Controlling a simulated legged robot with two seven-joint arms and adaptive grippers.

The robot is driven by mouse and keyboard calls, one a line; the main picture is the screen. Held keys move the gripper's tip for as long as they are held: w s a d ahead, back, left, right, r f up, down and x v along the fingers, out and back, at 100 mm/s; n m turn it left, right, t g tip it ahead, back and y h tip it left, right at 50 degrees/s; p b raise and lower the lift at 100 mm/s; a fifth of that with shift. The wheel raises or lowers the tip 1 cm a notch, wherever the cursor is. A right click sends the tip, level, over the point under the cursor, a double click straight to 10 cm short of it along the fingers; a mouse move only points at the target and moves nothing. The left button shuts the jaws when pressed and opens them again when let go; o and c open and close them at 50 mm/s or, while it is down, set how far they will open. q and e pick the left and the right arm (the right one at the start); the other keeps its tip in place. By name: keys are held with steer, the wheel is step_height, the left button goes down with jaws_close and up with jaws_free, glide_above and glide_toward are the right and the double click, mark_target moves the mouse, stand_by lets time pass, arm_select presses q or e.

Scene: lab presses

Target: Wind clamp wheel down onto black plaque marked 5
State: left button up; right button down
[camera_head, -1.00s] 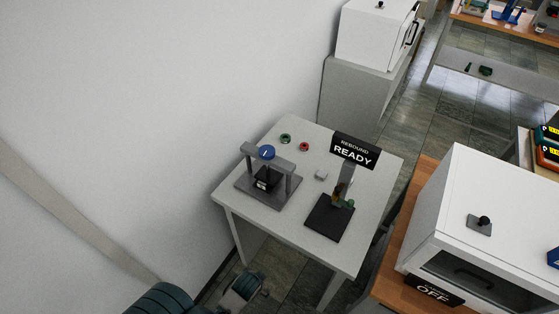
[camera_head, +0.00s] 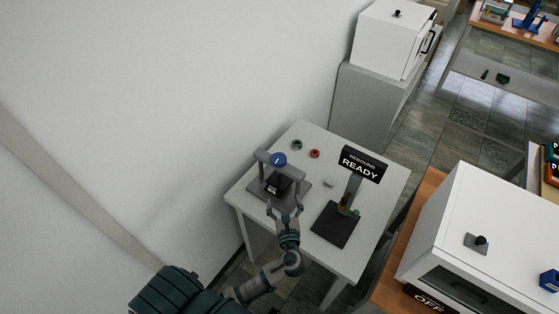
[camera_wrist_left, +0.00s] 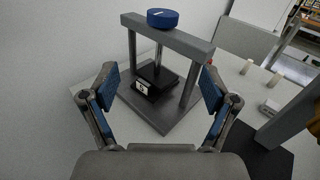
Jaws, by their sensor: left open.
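The clamp press is a grey frame (camera_wrist_left: 195,47) of two posts and a crossbar on a grey base, on the white table. Its blue wheel (camera_head: 279,159) sits on top of the crossbar; it also shows in the left wrist view (camera_wrist_left: 162,19). The black plaque (camera_wrist_left: 152,82) with a white label reading 5 lies on the base under the crossbar; it also shows in the head view (camera_head: 276,183). My left gripper (camera_head: 285,209) is open and empty in front of the press. In the left wrist view its fingers (camera_wrist_left: 158,90) stand apart on either side of the frame. My right gripper is not seen.
A green ring (camera_head: 297,145), a red ring (camera_head: 314,154) and a small pale block (camera_head: 329,183) lie on the table (camera_head: 316,253). A white cabinet (camera_head: 484,218) is at right.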

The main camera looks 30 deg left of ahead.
mark_target(280, 167)
arm_select(q)
steer(key=shift+m, duration=0.4)
steer(key=x, duration=0.6)
steer(key=p+x, duration=0.1)
steer(key=x, duration=0.4)
steer(key=r+p+x, duration=0.1)
steer(key=x, duration=0.5)
steer(key=shift+w, duration=0.4)
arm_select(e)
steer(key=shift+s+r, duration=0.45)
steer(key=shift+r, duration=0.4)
arm_select(q)
steer(key=shift+r+t, duration=0.1)
steer(key=shift+t, duration=0.2)
steer(key=c, duration=1.2)
